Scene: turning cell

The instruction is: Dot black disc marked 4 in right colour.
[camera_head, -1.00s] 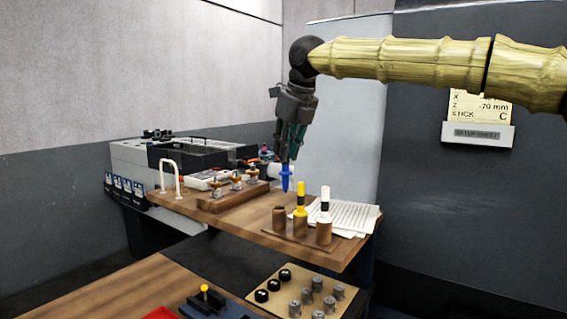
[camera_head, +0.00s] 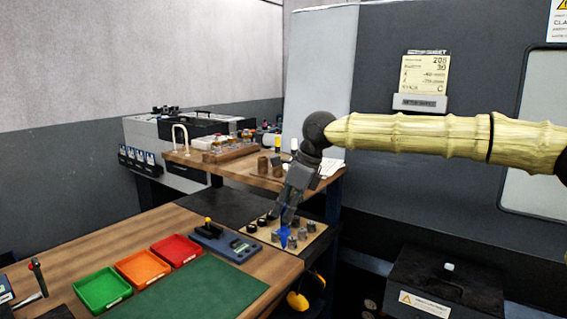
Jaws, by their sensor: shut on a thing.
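My gripper (camera_head: 287,213) is shut on a blue marker (camera_head: 284,237), which points down over the tan board (camera_head: 262,239). On the board, black discs (camera_head: 250,228) stand at the left and grey metal cylinders (camera_head: 311,226) at the right. The marker overlaps the cylinders in this view, and I cannot tell whether its tip touches anything. The disc numbers are too small to read, and my gripper may hide part of the row. A setup sheet (camera_head: 425,75) hangs on the dark machine wall; a "C" shows on its last line.
The pen stand (camera_head: 262,165) on the rear shelf has an empty holder, with yellow (camera_head: 277,144) and white (camera_head: 294,146) markers beside it. Green (camera_head: 102,290), orange (camera_head: 143,268) and red (camera_head: 175,250) trays and a blue gauge block (camera_head: 226,243) stand left of the board.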

